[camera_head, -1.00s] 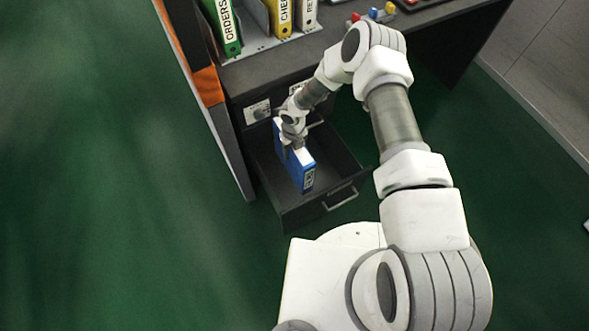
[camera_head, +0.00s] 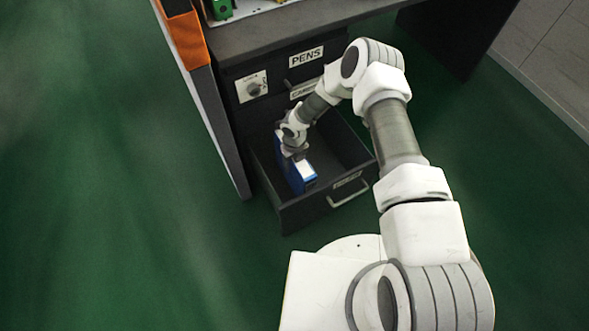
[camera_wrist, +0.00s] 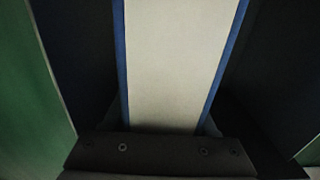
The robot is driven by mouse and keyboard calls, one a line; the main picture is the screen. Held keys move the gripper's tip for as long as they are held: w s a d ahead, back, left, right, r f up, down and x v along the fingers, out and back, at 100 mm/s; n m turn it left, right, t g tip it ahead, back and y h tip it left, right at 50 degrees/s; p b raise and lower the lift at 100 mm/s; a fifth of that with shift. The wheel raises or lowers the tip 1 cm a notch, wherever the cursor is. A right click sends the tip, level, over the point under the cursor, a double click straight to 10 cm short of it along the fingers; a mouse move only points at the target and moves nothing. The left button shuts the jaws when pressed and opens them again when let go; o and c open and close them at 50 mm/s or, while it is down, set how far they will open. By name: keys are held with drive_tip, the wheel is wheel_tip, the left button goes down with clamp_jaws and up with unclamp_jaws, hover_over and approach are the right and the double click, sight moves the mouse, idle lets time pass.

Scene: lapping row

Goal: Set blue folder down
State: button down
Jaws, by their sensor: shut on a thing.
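The blue folder (camera_head: 305,177) stands inside the open drawer (camera_head: 325,208), near its left side, with its pale top face up. My gripper (camera_head: 295,155) reaches down over the drawer and is shut on the folder at its far end. In the wrist view the folder's pale face (camera_wrist: 178,60) with blue edges runs away from my gripper (camera_wrist: 160,150). The folder's lower part is hidden by the drawer's front wall, and I cannot tell whether it touches the drawer floor.
The drawer's right part is empty. Its front has a label and a handle (camera_head: 349,194). Closed drawers, one labelled PENS (camera_head: 306,57), sit above, under the dark desk top (camera_head: 300,38). A tall panel with an orange top (camera_head: 188,40) stands close on the left.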

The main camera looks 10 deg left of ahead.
sight(294, 169)
wheel_tip(294, 169, down, 9)
drive_tip(key=b, duration=0.2)
drive_tip(key=shift+r+b, duration=0.15)
drive_tip(key=shift+b, duration=0.25)
drive_tip(key=shift+c, duration=1)
unclamp_jaws()
wheel_tip(294, 169, up, 12)
drive_tip(key=p, duration=0.4)
drive_tip(key=shift+d, duration=0.15)
